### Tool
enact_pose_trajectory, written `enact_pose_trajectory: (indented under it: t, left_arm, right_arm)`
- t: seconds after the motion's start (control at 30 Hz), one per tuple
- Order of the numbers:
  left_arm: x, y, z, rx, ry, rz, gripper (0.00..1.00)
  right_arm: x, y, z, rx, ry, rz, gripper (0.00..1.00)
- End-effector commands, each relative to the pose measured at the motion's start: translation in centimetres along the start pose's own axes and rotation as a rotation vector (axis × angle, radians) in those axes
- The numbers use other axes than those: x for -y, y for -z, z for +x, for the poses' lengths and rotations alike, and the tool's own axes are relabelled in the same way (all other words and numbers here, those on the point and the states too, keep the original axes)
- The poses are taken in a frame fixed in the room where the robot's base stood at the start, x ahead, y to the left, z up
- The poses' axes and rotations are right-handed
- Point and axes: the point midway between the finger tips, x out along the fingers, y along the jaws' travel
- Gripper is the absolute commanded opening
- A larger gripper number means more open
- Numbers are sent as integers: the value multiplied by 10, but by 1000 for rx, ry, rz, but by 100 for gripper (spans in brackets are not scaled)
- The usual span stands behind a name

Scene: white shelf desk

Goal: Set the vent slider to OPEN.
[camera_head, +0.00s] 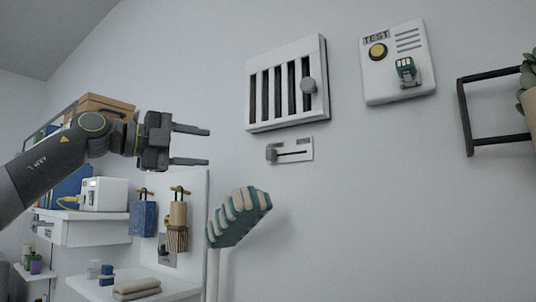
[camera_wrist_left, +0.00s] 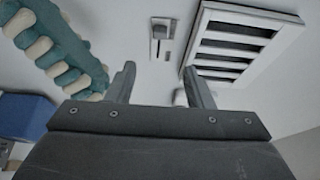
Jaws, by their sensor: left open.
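Any lettering on the plate is too small to read. My left gripper (camera_head: 204,147) is open and empty, left of the plate and apart from it. In the left wrist view, the slider plate (camera_wrist_left: 168,50) and vent (camera_wrist_left: 228,45) show beyond the open fingers (camera_wrist_left: 158,70). My right gripper is out of view.
A teal-and-cream ribbed object (camera_head: 238,216) stands below the plate and near my left gripper. A TEST panel (camera_head: 398,62) with a yellow button is at upper right, near a black wall frame (camera_head: 464,118). A shelf desk (camera_head: 95,230) with several items is at lower left.

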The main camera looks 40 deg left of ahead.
Motion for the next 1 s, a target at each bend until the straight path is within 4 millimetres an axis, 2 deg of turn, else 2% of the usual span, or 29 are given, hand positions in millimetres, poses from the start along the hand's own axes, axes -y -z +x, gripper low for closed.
enact_pose_trajectory:
  t: [0.13,0.27,0.63,1.0]
  left_arm:
    - [4,0,28,-2,-7,0,47]
    - [4,0,52,-1,-6,-1,47]
    - [5,0,101,-1,-3,-3,47]
    - [4,0,134,-2,-5,-3,47]
  right_arm:
    - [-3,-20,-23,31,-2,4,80]
    - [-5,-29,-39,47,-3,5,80]
    - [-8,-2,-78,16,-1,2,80]
    - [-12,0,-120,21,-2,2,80]
